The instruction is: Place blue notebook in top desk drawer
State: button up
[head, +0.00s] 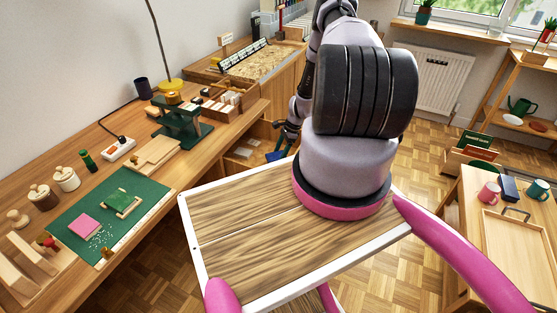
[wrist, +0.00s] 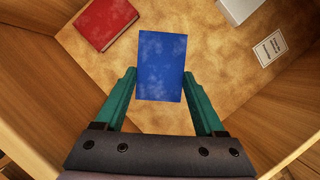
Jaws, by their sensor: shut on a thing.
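The blue notebook (wrist: 162,62) is between the two green fingers of my gripper (wrist: 160,73), which is shut on its side edges. Below it is the open desk drawer (wrist: 235,85), with a pale brown floor and wooden walls. I cannot tell whether the notebook touches the floor. In the head view my gripper (head: 285,138) is low beside the desk, partly hidden by my arm, and a bit of the blue notebook (head: 276,155) shows beneath it.
The drawer also holds a red book (wrist: 106,24), a white box (wrist: 240,8) and a small white label card (wrist: 270,48). The desk top (head: 215,135) above carries a green mat (head: 130,235), a power strip (head: 118,149) and wooden trays. A side table (head: 470,215) stands at right.

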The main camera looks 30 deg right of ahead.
jog(key=shift+f, duration=1.95)
jog(key=o, duration=1.5)
jog(key=shift+f, duration=0.1)
jog(key=v, duration=1.2)
jog(key=shift+a+r, duration=0.15)
jog(key=shift+r, duration=0.1)
